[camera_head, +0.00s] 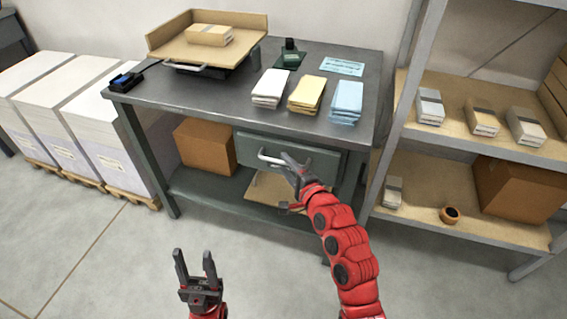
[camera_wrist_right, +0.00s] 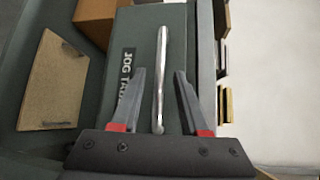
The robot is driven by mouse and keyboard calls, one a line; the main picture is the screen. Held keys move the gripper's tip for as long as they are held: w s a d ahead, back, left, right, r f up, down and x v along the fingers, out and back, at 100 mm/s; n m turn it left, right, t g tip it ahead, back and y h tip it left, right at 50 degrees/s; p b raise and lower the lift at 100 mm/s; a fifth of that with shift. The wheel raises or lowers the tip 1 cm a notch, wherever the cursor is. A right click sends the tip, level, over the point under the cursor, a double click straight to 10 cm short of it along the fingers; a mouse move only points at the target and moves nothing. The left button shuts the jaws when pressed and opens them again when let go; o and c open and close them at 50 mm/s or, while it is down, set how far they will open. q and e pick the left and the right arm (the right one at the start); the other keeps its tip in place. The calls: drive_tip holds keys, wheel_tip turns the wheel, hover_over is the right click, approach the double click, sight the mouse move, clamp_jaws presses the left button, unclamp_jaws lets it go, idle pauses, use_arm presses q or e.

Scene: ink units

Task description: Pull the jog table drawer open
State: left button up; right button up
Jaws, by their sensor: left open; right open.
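The jog table (camera_head: 225,95) is a dark grey workbench. Its green drawer (camera_head: 318,160) hangs under the right part of the top and looks shut. A silver bar handle (camera_head: 268,157) is on the drawer front. My right gripper (camera_head: 291,163) is at the handle, partly covering it. In the right wrist view the handle (camera_wrist_right: 161,75) runs between the open fingers of my right gripper (camera_wrist_right: 158,85), with gaps on both sides. The drawer front (camera_wrist_right: 142,45) there carries a partly hidden "JOG TA..." label. My left gripper (camera_head: 195,262) is open and empty above the floor, away from the table.
Paper stacks (camera_head: 305,92) and a wooden jogging tray (camera_head: 165,38) are on the tabletop. A cardboard box (camera_head: 205,146) stands on the lower shelf. A shelf rack (camera_head: 455,150) stands close on the right. Paper pallets (camera_head: 110,150) are at left. The floor in front is clear.

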drive_tip(key=shift+x, duration=1.1)
clamp_jaws()
idle(0.7)
